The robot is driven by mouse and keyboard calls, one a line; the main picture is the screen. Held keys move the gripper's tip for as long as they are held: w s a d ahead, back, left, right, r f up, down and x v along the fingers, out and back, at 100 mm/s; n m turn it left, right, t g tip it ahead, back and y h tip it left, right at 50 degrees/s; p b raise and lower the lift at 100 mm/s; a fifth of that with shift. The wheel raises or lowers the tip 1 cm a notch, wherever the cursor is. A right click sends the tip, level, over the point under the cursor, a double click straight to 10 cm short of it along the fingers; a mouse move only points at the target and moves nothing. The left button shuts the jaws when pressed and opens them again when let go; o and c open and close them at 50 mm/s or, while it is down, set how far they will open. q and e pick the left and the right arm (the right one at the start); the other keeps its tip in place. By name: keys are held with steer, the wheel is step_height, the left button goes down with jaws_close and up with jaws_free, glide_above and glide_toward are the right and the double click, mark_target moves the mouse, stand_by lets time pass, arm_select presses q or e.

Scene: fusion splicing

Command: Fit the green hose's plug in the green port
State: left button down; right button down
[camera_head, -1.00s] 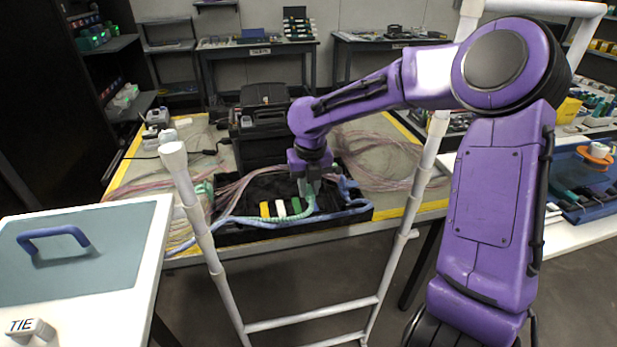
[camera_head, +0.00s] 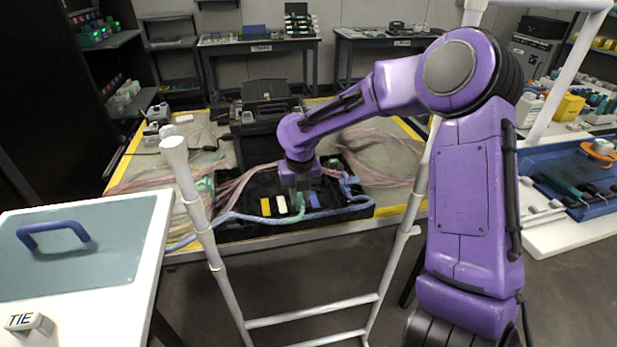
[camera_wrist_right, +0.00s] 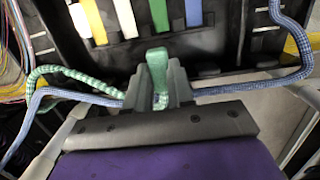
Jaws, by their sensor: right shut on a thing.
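My right gripper (camera_head: 300,193) is low over the black tray of ports. In the right wrist view its grey fingers (camera_wrist_right: 158,88) are shut on the green plug (camera_wrist_right: 157,68). The green hose (camera_wrist_right: 65,72) loops away to the left from the gripper. The green port (camera_wrist_right: 158,14) is straight ahead of the plug, at the top of the wrist view, with a dark gap between them. In the head view the arm and hose hide most of the plug and the green port. My left gripper is not in view.
Yellow (camera_wrist_right: 95,20), white (camera_wrist_right: 126,18) and blue (camera_wrist_right: 193,12) ports flank the green one. A blue hose (camera_wrist_right: 240,88) runs across beside the gripper. The black tray (camera_head: 235,233) sits on the table; a white ladder-like frame (camera_head: 218,265) stands in front.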

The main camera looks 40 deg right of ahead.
steer(key=w+a+p, duration=0.1)
steer(key=w+a, duration=0.1)
steer(key=w, duration=0.2)
steer(key=w+a+p, duration=0.2)
steer(key=w, duration=0.2)
steer(key=w+a+p, duration=0.2)
steer(key=w, duration=0.2)
steer(key=shift+w+a+r, duration=0.1)
steer(key=shift+w+a, duration=0.1)
steer(key=shift+w, duration=0.1)
steer(key=w+a, duration=0.1)
steer(key=w, duration=0.1)
steer(key=w+a, duration=0.1)
steer(key=w, duration=0.1)
steer(key=w+a+p, duration=0.1)
steer(key=w, duration=0.2)
steer(key=shift+w+a+f, duration=0.1)
steer(key=shift+a+f, duration=0.1)
steer(key=shift+a, duration=0.15)
steer(key=shift+w+a, duration=0.25)
steer(key=shift+w, duration=0.2)
steer(key=shift+r, duration=0.1)
steer(key=shift+s, duration=0.1)
steer(key=shift+f+b, duration=1.3)
steer(key=shift+f, duration=0.8)
steer(key=shift+f, duration=0.1)
steer(key=shift+f+b, duration=0.35)
steer(key=shift+f, duration=0.05)
